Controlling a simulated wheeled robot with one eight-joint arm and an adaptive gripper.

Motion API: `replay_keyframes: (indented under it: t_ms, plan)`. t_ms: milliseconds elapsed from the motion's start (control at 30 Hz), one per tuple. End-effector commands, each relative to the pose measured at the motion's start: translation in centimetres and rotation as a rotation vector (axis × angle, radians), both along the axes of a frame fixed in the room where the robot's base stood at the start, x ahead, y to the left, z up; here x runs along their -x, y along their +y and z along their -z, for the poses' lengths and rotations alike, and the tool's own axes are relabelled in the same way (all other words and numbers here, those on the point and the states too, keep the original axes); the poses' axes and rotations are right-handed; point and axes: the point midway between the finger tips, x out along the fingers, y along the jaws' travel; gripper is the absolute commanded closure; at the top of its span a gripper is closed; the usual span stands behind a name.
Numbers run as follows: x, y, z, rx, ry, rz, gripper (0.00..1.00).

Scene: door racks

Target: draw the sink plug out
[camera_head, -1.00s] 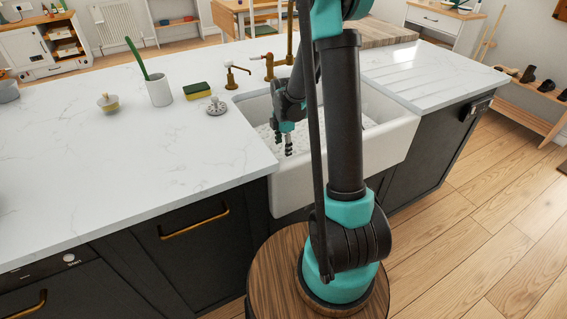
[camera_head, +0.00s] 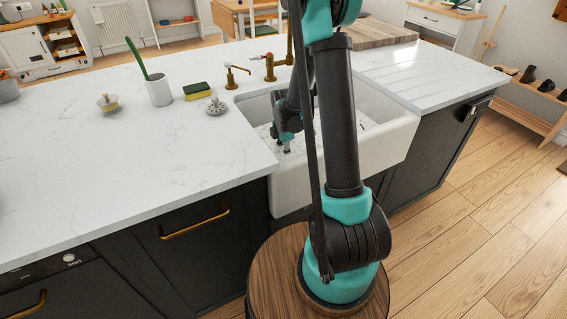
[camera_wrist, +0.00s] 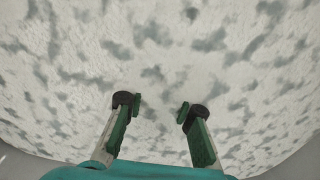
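The white sink (camera_head: 395,140) is filled with a pale, grey-patched layer that looks like suds. No sink plug shows in it; the layer covers the sink floor. My gripper (camera_head: 287,147) points down into the sink, its fingertips hidden at the surface in the head view. In the wrist view my gripper (camera_wrist: 160,106) has its two green-and-dark fingers spread apart, with only the pale layer (camera_wrist: 160,50) between them. The fingertips are at or just into this layer. A small dark spot (camera_wrist: 192,12) shows near the top; I cannot tell what it is.
A brass faucet (camera_head: 270,68) and a brass dispenser (camera_head: 234,76) stand behind the sink. On the counter left of it are a round metal strainer (camera_head: 215,107), a sponge (camera_head: 197,91) and a white cup (camera_head: 159,90) with a green brush. The sink walls surround my gripper.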

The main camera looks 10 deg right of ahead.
Motion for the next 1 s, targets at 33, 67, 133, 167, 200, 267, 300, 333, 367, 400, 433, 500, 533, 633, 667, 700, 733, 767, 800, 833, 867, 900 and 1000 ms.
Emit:
replay_keyframes:
  t_ms: [33,67,133,167,200,267,300,333,367,400,433,500,533,633,667,700,733,767,800,833,867,900,1000]
  plan:
    - [0.0,0.0,0.0,0.000,0.000,0.000,0.86]
    - [0.0,0.0,0.0,0.000,0.000,0.000,0.90]
    - [0.0,0.0,0.0,0.000,0.000,0.000,0.98]
    - [0.0,0.0,0.0,0.000,0.000,0.000,1.00]
    - [0.0,0.0,0.0,0.000,0.000,0.000,1.00]
    - [0.0,0.0,0.0,0.000,0.000,0.000,1.00]
    - [0.0,0.0,-0.1,0.000,0.000,0.000,1.00]
    - [0.0,0.0,-0.2,0.000,0.000,0.000,1.00]
    - [0.0,0.0,-0.3,0.000,0.000,0.000,1.00]
    - [0.0,0.0,-0.5,0.000,0.000,0.000,1.00]
    - [0.0,0.0,-0.6,0.000,0.000,0.000,1.00]
    - [0.0,0.0,-1.0,0.000,0.000,0.000,1.00]
    - [0.0,0.0,-1.1,0.000,0.000,0.000,1.00]
    - [0.0,0.0,-1.5,0.000,0.000,0.000,1.00]
    - [0.0,0.0,-1.7,0.000,0.000,0.000,1.00]
    - [0.0,0.0,-1.9,0.000,0.000,0.000,1.00]
    - [0.0,0.0,-2.0,0.000,0.000,0.000,1.00]
    - [0.0,0.0,-2.1,0.000,0.000,0.000,1.00]
    - [0.0,0.0,-2.3,0.000,0.000,0.000,1.00]
    - [0.0,0.0,-2.4,0.000,0.000,0.000,1.00]
    - [0.0,0.0,-2.6,0.000,0.000,0.000,1.00]
    - [0.0,0.0,-2.8,0.000,0.000,0.000,1.00]
    - [0.0,0.0,-3.2,0.000,0.000,0.000,1.00]
